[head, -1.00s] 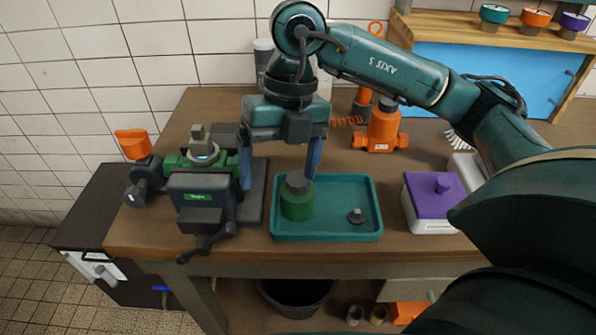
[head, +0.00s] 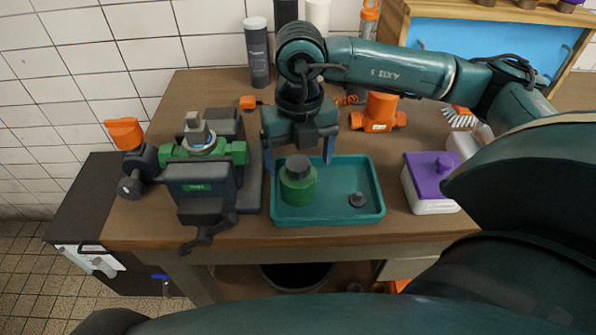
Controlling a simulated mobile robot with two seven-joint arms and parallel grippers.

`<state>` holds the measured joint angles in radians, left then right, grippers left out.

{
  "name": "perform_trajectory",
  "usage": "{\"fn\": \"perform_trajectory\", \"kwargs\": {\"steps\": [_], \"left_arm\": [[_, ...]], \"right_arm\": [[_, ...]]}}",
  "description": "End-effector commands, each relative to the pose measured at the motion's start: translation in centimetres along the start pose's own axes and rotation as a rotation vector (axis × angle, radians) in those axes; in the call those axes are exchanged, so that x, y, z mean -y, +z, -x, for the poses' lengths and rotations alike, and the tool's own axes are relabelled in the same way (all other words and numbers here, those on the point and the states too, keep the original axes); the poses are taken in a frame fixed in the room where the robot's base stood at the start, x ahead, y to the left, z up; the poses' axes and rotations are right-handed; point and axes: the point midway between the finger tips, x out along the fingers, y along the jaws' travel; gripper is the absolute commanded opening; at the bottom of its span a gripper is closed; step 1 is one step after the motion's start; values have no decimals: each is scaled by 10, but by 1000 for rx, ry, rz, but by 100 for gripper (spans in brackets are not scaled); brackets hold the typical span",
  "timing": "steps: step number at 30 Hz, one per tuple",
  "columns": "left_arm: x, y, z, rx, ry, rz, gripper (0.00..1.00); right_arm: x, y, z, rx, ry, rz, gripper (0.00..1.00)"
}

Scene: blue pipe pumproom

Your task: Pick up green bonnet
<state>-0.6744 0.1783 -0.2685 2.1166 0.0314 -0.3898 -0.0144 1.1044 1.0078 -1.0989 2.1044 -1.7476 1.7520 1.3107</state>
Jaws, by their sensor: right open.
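The green bonnet (head: 298,189), a squat green cylinder with a dark grey top, stands upright in the left part of a teal tray (head: 335,217). My right gripper (head: 299,162) points down above and behind it. Its two blue fingers are spread wide, one to each side of the bonnet's top in the picture. The fingers look empty, and I cannot tell whether they touch the bonnet. My left gripper is not in view.
A small dark grey part (head: 357,199) lies in the tray's right half. A vise holding a green valve body (head: 200,150) stands left of the tray. A purple-lidded box (head: 432,180) is at the right, an orange fitting (head: 379,114) behind.

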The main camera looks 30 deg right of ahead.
Motion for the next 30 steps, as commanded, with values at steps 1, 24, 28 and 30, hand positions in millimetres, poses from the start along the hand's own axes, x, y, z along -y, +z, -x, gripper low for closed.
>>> {"fn": "perform_trajectory", "kwargs": {"steps": [1, 24, 28, 30], "left_arm": [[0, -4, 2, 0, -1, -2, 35], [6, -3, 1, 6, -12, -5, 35], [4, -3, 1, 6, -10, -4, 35], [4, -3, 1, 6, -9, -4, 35]], "right_arm": [[-1, -3, -7, -4, -3, 1, 85], [-3, -5, -40, 0, 0, 0, 63], [-3, -5, -40, 0, 1, 0, 52], [-3, -4, -39, 0, 1, 0, 46]]}}
